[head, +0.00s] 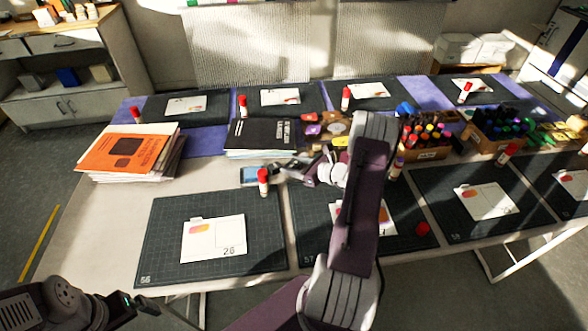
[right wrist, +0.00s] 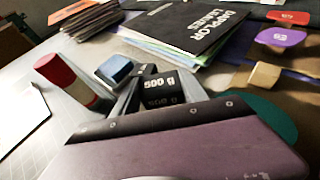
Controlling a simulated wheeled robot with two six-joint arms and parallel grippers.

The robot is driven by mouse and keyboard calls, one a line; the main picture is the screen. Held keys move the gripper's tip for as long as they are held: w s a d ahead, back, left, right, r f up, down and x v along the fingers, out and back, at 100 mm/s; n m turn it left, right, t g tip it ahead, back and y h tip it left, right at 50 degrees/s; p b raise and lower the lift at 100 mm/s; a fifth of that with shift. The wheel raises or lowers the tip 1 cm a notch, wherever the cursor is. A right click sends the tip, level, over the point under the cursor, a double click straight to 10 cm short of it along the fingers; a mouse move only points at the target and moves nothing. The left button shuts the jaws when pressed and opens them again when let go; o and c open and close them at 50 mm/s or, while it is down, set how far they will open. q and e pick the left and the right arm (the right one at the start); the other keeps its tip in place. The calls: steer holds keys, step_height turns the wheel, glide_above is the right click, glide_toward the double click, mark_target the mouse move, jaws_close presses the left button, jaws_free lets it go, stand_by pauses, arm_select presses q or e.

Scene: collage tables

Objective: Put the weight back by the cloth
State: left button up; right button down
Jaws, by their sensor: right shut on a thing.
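A black weight marked 500 g (right wrist: 172,90) is in my right gripper (right wrist: 152,88), seen in the right wrist view. The gripper is shut on it, low over the table. In the head view my right gripper (head: 318,170) is partly hidden by my own arm, and I cannot make out the weight clearly there. A small blue piece with a pale edge (head: 256,175), perhaps the cloth, lies left of the gripper. It also shows in the right wrist view (right wrist: 115,68), close to the weight's left. My left gripper (head: 125,303) is at the bottom left, away from the table's objects; its jaws are unclear.
A red-capped glue stick (head: 263,182) stands by the blue piece. A black book (head: 262,137) on papers lies behind, and an orange book stack (head: 133,152) is at left. Cutting mats (head: 165,240) line the front edge. Marker boxes (head: 428,152) stand at right.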

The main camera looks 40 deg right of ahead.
steer(key=shift+w+d+f, duration=0.1)
steer(key=shift+f, duration=0.7)
steer(key=c, duration=0.9)
jaws_free()
steer(key=shift+f, duration=0.1)
